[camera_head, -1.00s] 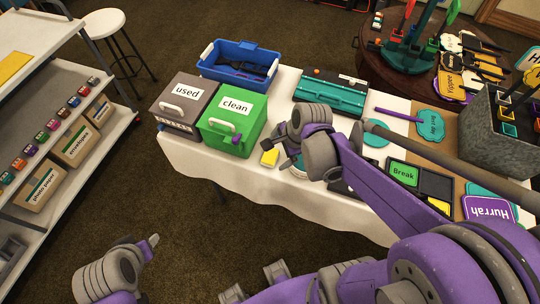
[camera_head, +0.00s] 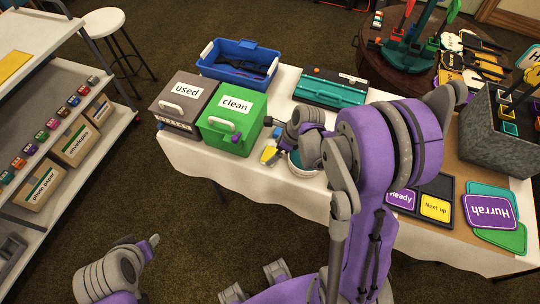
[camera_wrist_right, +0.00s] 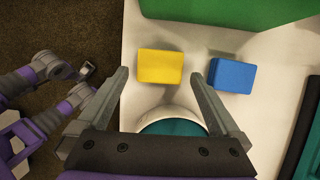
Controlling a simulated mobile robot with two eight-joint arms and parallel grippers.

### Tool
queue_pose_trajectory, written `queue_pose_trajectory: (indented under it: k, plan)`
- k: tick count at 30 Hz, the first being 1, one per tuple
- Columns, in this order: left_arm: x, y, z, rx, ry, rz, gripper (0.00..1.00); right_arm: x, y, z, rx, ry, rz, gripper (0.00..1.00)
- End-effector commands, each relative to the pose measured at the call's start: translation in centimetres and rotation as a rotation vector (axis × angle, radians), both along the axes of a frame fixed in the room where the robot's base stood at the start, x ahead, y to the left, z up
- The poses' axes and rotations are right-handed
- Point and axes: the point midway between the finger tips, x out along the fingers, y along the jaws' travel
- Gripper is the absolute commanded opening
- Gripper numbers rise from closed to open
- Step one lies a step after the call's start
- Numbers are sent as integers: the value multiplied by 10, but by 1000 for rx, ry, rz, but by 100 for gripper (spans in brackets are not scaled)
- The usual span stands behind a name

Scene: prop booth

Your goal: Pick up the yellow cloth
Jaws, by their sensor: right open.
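The yellow cloth (camera_head: 268,155) is a small folded block on the white table, in front of the green box. In the right wrist view the yellow cloth (camera_wrist_right: 160,66) lies ahead of and between the two fingers. My right gripper (camera_head: 271,139) is open and empty, close to the cloth; in the right wrist view its fingertips (camera_wrist_right: 160,76) are apart on either side of the cloth's near edge. I cannot tell whether they touch it. My left gripper (camera_head: 151,243) is low at the left, away from the table; its jaw opening is unclear.
A blue block-like cloth (camera_wrist_right: 232,75) lies right of the yellow one. A white round tub (camera_wrist_right: 170,112) with teal inside stands just under the right gripper. The green "clean" box (camera_head: 232,125) and grey "used" box (camera_head: 186,103) stand behind and left.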

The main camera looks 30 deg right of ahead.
Motion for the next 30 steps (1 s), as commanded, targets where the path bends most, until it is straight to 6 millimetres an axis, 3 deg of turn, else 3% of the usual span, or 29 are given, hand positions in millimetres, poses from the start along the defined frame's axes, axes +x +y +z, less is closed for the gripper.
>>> queue_pose_trajectory:
  k: [6, 16, 27, 28, 29, 30]
  plan:
    - [0, 0, -1, 0, 1, 0, 50, 9, 8, -27, 0, 0, 2, 100]
    - [0, 0, -2, 0, 1, 0, 50, 10, 9, -32, 0, -1, 1, 98]
    - [0, 0, -2, 0, 1, 0, 50, 10, 9, -32, 0, 0, 1, 32]
    - [0, 0, -2, 0, 1, 0, 50, 10, 9, -32, 0, -1, 1, 31]
    - [0, 0, -2, 0, 1, 0, 50, 10, 9, -32, 0, -1, 1, 22]
    - [0, 0, -2, 0, 1, 0, 50, 10, 9, -32, 0, -1, 1, 22]
